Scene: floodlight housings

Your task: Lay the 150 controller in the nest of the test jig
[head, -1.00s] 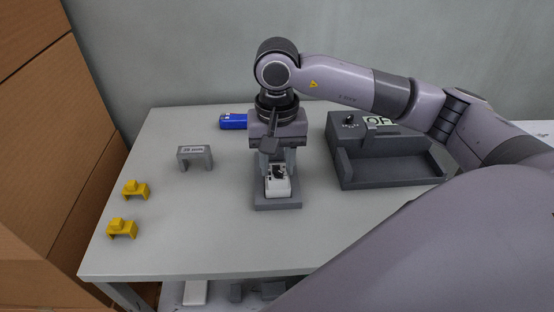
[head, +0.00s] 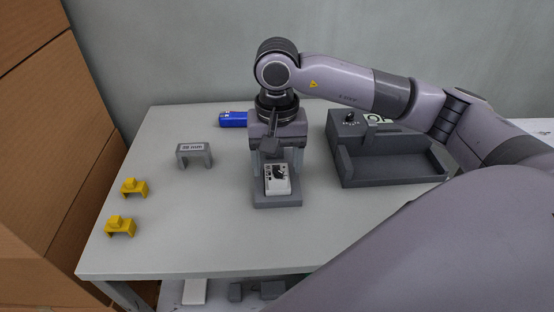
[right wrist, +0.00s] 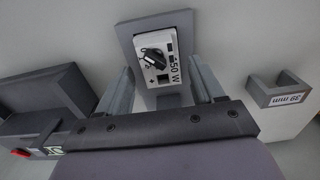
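The controller (head: 278,179) is a small white box with a black knob. It rests on a grey block (head: 278,202) at the middle of the table. In the right wrist view the controller (right wrist: 165,60) shows its knob face and a label that reads like "50 W", its first character unclear. My right gripper (head: 271,158) is above and behind the controller, its fingers apart and holding nothing. The dark grey test jig (head: 390,174), an open walled nest with a knob and a small display behind it, is to the right and empty. My left gripper is not in view.
A grey bridge-shaped block labelled in mm (head: 194,155) stands to the left. Two yellow blocks (head: 133,188) are near the left edge. A blue object (head: 233,119) lies at the back. The table's front is clear. Brown boxes stand at the far left.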

